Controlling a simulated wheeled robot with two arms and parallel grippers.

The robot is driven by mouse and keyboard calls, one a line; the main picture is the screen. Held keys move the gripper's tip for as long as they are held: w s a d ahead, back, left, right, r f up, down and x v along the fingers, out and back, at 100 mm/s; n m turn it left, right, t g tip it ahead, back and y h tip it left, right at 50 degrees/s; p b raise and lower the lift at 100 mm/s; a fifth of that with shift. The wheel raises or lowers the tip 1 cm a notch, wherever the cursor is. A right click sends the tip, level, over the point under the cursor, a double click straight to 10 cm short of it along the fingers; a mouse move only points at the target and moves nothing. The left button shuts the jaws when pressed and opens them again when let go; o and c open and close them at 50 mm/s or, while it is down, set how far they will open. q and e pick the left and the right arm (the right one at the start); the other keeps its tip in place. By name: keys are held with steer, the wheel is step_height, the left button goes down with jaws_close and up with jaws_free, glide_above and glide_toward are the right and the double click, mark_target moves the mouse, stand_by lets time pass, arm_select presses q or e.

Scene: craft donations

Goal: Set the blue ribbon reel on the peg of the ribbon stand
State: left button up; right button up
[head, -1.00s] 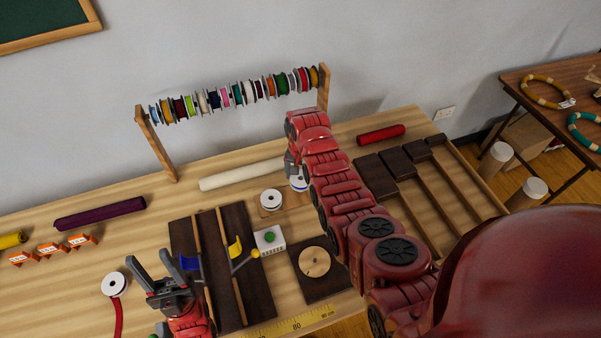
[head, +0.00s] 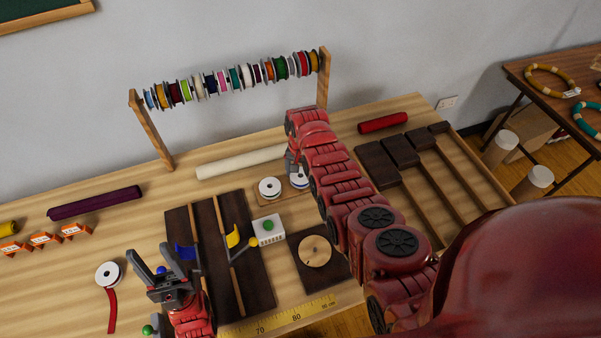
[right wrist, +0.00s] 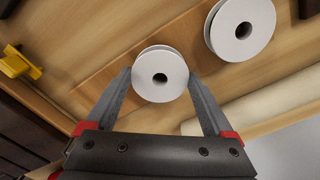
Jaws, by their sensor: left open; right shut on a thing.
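The blue ribbon reel (head: 299,183) has white flanges and a blue edge. It is at the wooden board behind the middle of the table, partly hidden by my right arm. My right gripper (head: 291,171) is shut on it. In the right wrist view, my right gripper (right wrist: 159,76) has a finger on each side of this reel (right wrist: 160,62), whose white flange and dark centre hole face the camera. I cannot tell whether it touches the board. A round pale wooden base with a small dark peg, likely the ribbon stand (head: 322,256), is on a dark square. My left gripper (head: 150,253) is open and empty.
A second white reel (head: 270,188) sits beside the blue one. A white box with a green button (head: 268,229) and a dark board with flags (head: 240,282) lie in front. A reel with red ribbon (head: 109,274) is at left. A rack of reels (head: 150,130) stands behind.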

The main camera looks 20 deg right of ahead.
steer(key=o, duration=1.2)
steer(key=shift+r, duration=0.1)
step_height(320, 180, up, 17)
steer(key=p, duration=0.6)
steer(key=shift+r, duration=0.15)
